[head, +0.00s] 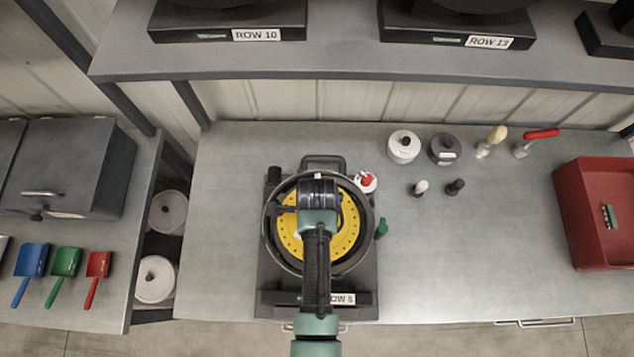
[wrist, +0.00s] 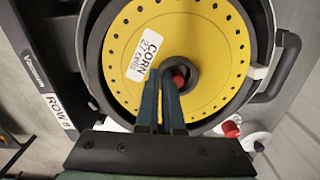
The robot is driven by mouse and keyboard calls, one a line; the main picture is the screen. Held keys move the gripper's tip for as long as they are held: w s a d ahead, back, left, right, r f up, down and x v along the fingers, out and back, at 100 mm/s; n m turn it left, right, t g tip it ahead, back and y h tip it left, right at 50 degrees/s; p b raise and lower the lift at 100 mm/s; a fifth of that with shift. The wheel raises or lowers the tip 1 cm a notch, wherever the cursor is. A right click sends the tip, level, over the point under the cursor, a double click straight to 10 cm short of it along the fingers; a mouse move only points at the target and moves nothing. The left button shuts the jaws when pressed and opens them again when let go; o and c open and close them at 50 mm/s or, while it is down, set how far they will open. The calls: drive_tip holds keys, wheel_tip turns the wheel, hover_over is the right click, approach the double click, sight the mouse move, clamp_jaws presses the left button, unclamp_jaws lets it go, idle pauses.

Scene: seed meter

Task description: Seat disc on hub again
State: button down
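The yellow seed disc (head: 348,239) lies flat inside the round dark housing of the seed meter (head: 275,279). In the wrist view the disc (wrist: 222,50) has a ring of small holes, a white "CORN 27 cells" label and a dark central collar. A red hub tip (wrist: 178,78) shows inside the collar opening. My gripper (wrist: 160,72) is over the disc, its fingers close together at the left side of the collar. It appears shut on the collar's wall; the contact is partly hidden. Whether the disc sits fully down on the hub is unclear. My arm covers its middle in the head view.
A white container with a red knob (head: 366,182) stands close beside the housing. White (head: 403,148) and dark (head: 446,149) round weights and small tools stand behind. A red bin (head: 597,213) is at the right. The bench (head: 470,255) between is clear. A shelf (head: 340,62) overhangs the back.

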drive_tip(key=shift+f+b, duration=0.35)
drive_tip(key=shift+f, duration=0.25)
idle(0.7)
drive_tip(key=shift+f, duration=0.1)
